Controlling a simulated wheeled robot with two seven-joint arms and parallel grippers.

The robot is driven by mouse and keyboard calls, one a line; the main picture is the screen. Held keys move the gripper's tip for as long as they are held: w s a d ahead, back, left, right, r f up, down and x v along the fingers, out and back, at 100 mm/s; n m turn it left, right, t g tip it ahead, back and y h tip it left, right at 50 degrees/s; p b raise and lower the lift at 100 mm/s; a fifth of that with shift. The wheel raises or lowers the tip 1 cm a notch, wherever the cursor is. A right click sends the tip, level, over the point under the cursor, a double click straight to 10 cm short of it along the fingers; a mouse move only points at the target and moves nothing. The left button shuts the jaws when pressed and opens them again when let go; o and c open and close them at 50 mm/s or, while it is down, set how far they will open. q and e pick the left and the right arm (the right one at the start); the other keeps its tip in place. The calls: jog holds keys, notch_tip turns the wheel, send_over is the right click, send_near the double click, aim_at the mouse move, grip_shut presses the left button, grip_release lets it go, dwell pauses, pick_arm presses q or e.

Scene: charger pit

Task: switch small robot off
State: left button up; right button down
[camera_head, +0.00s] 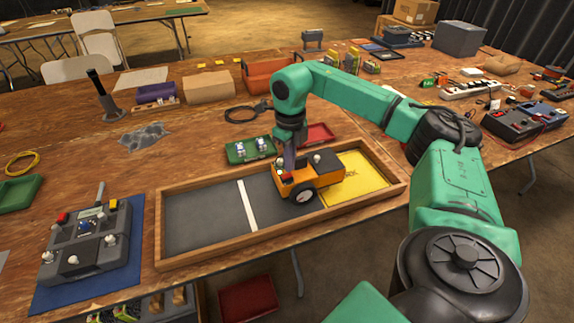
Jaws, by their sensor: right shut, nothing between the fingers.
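The small robot (308,182) is an orange wheeled cart with a dark top and white-hubbed wheels. It stands in a shallow wooden-framed tray (200,257), at the edge of the yellow area. My right arm is green and reaches in from the right. My right gripper (288,166) points down at the left end of the small robot's top, is shut and holds nothing. It seems to touch or nearly touch the top there; I cannot tell which. A switch is not clear, as the gripper covers part of the top. My left gripper is not in view.
A white strip (247,206) crosses the tray's dark floor. A grey control box (85,245) with knobs sits on a blue mat at the left. A green tray (238,155) and a red tray (318,134) lie behind the wooden tray. The dark floor's left part is clear.

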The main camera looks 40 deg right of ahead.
aim_at(290, 174)
jog(key=shift+s+f+b, duration=0.1)
jog(key=shift+f+b, duration=0.5)
jog(key=shift+f, duration=0.35)
dwell(0.6)
notch_tip(290, 174, up, 7)
jog(key=p, duration=0.6)
jog(key=shift+p, duration=0.3)
